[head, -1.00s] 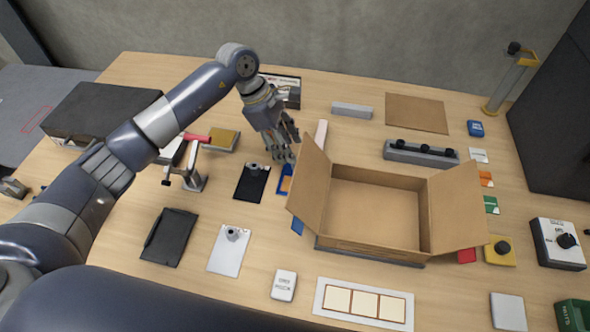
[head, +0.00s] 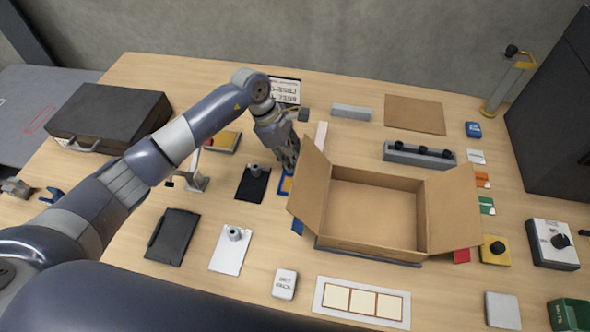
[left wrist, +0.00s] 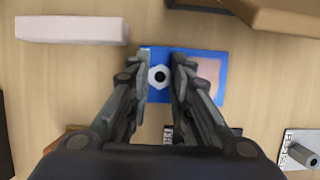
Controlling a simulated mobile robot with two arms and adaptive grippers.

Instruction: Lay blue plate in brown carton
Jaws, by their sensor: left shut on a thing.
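The blue plate (left wrist: 207,82) lies under my left gripper in the left wrist view, with a white hexagonal knob with a dark centre on it and a pinkish patch to the right. My left gripper (left wrist: 160,72) is shut on the knob of the plate, one finger on each side. In the head view the left gripper (head: 288,166) mostly hides the plate; a blue strip of the plate (head: 285,187) shows below the fingers. The brown carton (head: 372,212) stands open and empty to the right, its side flaps spread outward. My right gripper is not in view.
The carton's left flap (head: 308,188) rises close beside my left gripper. A black plate with a knob (head: 250,187) lies left of the gripper, near a grey clamp-like stand (head: 192,178). A pale bar (head: 321,135) lies behind the carton's left flap.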

